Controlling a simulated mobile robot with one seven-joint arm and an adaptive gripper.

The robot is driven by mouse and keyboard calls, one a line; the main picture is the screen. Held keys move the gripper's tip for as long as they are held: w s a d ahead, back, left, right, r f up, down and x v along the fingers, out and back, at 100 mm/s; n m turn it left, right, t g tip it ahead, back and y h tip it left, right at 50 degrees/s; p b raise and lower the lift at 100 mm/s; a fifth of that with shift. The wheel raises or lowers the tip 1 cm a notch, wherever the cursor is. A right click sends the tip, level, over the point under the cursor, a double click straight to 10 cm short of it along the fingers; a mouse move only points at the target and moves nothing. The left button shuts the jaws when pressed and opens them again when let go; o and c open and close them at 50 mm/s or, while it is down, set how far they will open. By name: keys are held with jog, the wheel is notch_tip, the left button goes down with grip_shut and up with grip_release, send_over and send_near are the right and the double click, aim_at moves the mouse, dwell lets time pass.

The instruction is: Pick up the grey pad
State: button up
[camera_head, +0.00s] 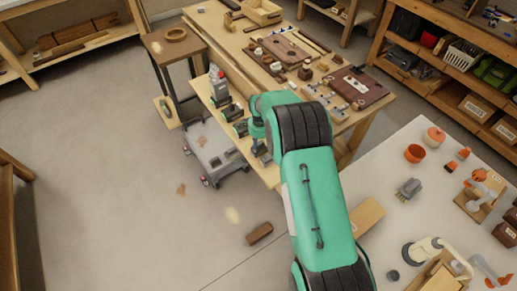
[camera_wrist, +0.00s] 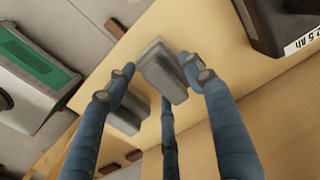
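A grey pad (camera_wrist: 163,71), a small block shape, is in the wrist view between the fingertips of my gripper (camera_wrist: 160,72). The blue fingers are spread around it. The right fingertip is close against or touching its side, while a narrow gap shows at the left fingertip. A third finger is below it in the picture. A second grey block (camera_wrist: 128,115) lies partly behind the left finger. In the head view my arm hides most of this spot, at the wooden bench's near edge.
A black case with a white label (camera_wrist: 290,25) is at the upper right of the wrist view, and a green-and-grey item (camera_wrist: 35,65) at the left. In the head view, several tools stand along the bench strip, with a grey cart (camera_head: 215,150) beside it.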

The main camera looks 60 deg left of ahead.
aim_at(260, 145)
jog(key=c, duration=0.6)
jog(key=shift+r+p, duration=1.2)
jog(key=shift+r, duration=3.8)
